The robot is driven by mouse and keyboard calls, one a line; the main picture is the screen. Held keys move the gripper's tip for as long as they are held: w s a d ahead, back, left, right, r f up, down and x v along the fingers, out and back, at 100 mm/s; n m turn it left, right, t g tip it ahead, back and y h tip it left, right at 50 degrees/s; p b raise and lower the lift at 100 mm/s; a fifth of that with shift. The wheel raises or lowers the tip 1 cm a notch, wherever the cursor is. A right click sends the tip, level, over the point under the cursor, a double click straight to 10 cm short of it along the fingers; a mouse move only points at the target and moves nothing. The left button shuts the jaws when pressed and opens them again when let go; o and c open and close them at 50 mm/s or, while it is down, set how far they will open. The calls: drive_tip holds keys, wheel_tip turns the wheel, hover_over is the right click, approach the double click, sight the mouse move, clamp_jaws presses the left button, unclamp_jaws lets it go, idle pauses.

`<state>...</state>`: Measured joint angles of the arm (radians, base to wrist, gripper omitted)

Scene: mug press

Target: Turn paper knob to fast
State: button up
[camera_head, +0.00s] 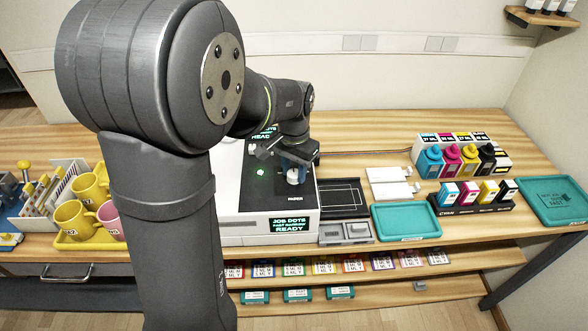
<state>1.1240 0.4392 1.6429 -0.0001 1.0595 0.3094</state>
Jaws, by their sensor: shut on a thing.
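The paper knob (292,179) is a small pale knob on the dark top panel of the white press (237,224), just behind the printed word PAPER. My gripper (295,168) reaches down from above and is shut on the paper knob. The fingers hide much of the knob, so I cannot tell its pointer setting. The press's front display (289,225) shows green text with JOB DOTS on top and READY at the bottom; the middle line is too small to read surely. My arm hides the left part of the press.
Right of the press are a grey tray unit (345,212), white blocks (392,191), a teal tray (405,222) and ink bottles (450,160). Yellow and pink mugs (75,218) stand on a yellow tray at left. Shelves with cartridges lie below the table's front edge.

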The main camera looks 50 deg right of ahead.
sight(294, 173)
idle(0.3)
drive_tip(key=o, duration=1)
wheel_tip(294, 173, up, 18)
drive_tip(key=shift+f, duration=0.25)
drive_tip(key=shift+f, duration=0.1)
wheel_tip(294, 173, down, 17)
drive_tip(key=shift+f, duration=0.15)
idle(0.7)
